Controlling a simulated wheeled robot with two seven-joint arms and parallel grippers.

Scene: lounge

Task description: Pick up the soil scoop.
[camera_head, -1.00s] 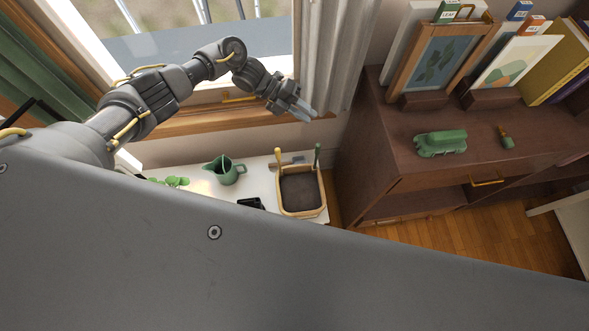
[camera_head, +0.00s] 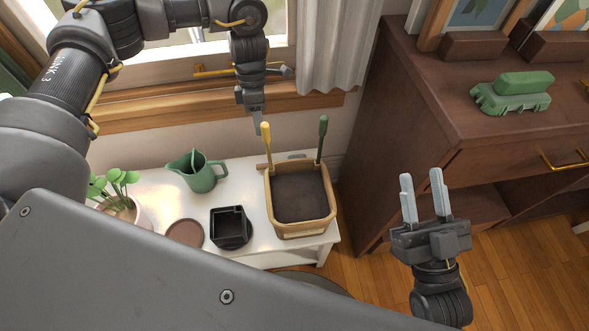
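A wooden soil tray (camera_head: 331,219) with dark soil stands at the right end of the low white table. A yellow-handled tool (camera_head: 267,144) rises from its back left corner, and a green-handled tool (camera_head: 322,138) from its back right. Their lower ends are hidden or unclear, so I cannot tell which is the soil scoop. My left gripper (camera_head: 257,126) points down just left of the yellow handle's top, apparently apart from it. Its fingers overlap edge-on, so their opening is unclear. My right gripper (camera_head: 423,190) is open and empty, pointing up, right of the tray before the cabinet.
The white table (camera_head: 246,182) also holds a green watering can (camera_head: 200,174), a black square pot (camera_head: 231,228), a brown disc (camera_head: 185,234) and a potted plant (camera_head: 118,196). A brown cabinet (camera_head: 425,90) stands close on the right. The windowsill (camera_head: 170,112) runs behind.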

